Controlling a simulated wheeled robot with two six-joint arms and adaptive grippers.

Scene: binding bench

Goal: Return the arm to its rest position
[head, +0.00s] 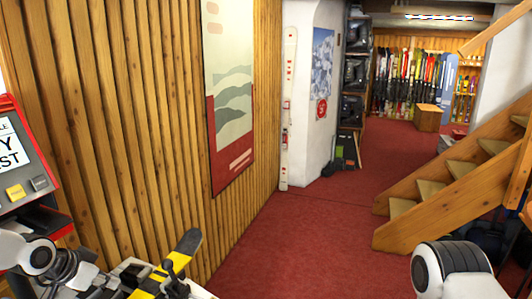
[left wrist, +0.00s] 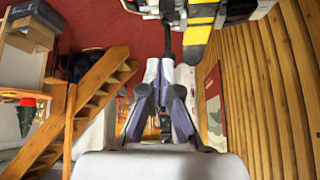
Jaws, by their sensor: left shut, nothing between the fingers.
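My left arm (head: 40,256) comes in at the lower left of the head view, in front of the red machine. In the left wrist view my left gripper (left wrist: 168,65) points up the picture, its fingers together with nothing between them. A black and yellow piece (head: 172,268) slants up at the bottom of the head view, right of my left arm. A yellow and black striped part also shows at the top of the left wrist view (left wrist: 203,18), beyond the fingertips; I cannot tell if they touch. A white link of my right arm (head: 452,270) shows at lower right; its gripper is out of view.
A red machine (head: 22,165) with a screen and buttons stands at the left edge. A wood-slat wall (head: 125,110) with a poster (head: 232,85) runs along the left. A wooden staircase (head: 450,190) rises at the right. The red carpet (head: 310,240) between is open.

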